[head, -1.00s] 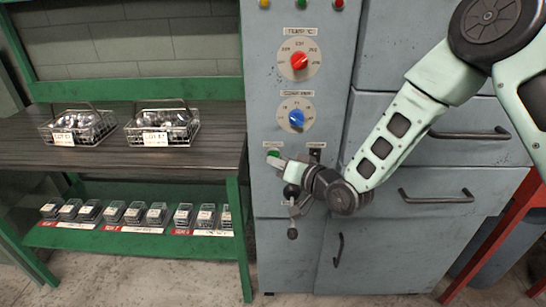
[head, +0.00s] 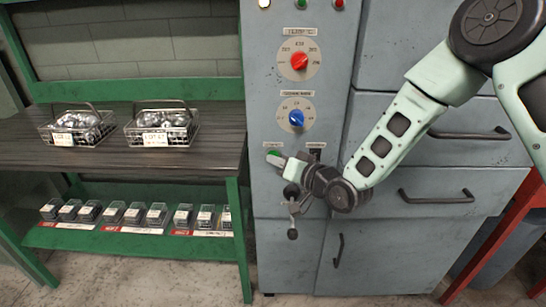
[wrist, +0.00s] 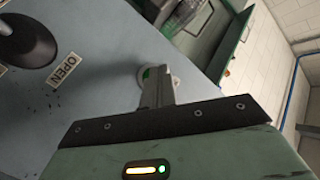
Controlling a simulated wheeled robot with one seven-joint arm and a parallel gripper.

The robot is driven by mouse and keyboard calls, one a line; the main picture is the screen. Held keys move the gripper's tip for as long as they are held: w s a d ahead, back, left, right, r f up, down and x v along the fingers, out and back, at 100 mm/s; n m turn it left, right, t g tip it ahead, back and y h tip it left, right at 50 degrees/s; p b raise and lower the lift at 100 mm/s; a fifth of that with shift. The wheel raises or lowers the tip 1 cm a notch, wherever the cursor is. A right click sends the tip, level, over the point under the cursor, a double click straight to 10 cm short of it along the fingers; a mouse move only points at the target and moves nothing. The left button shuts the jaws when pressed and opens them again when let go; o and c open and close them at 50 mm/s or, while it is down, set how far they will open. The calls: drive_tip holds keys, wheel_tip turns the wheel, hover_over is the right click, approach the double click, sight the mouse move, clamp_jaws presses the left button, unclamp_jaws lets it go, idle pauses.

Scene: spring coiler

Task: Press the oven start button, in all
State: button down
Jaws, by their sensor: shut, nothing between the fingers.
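The green start button (head: 273,153) sits low on the left of the grey oven panel, under a small label. My gripper (head: 276,160) is shut and empty, with its fingertips at the button and covering part of it. In the wrist view the closed fingers (wrist: 157,75) reach the button, and its green cap (wrist: 146,73) shows beside them. The fingertips look to be on the button, but the exact contact is hidden.
Above are a blue knob (head: 296,118), a red knob (head: 299,61) and indicator lamps, the left one (head: 264,3) glowing pale yellow. A black handle (wrist: 28,40) stands out near the OPEN label (wrist: 65,70). Left is a bench (head: 100,165) with two wire baskets.

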drive_tip(key=shift+s, duration=0.8)
drive_tip(key=shift+s+b, duration=0.5)
drive_tip(key=shift+s, duration=2)
drive_tip(key=s+d+r+n+g+h+p, duration=0.2)
drive_tip(key=s+d+r+g+h, duration=0.1)
drive_tip(key=s, duration=0.6)
drive_tip(key=s+d+r+n+g+h+p, duration=0.2)
drive_tip(key=s+d+r+g+h, duration=0.2)
drive_tip(key=s, duration=0.6)
drive_tip(key=s+d+r+n+g+h+p, duration=0.2)
drive_tip(key=s+d+r+g, duration=0.3)
drive_tip(key=s, duration=0.4)
drive_tip(key=shift+s+d+r+h+p, duration=0.3)
drive_tip(key=shift+r+h+p, duration=0.25)
drive_tip(key=shift+h, duration=0.25)
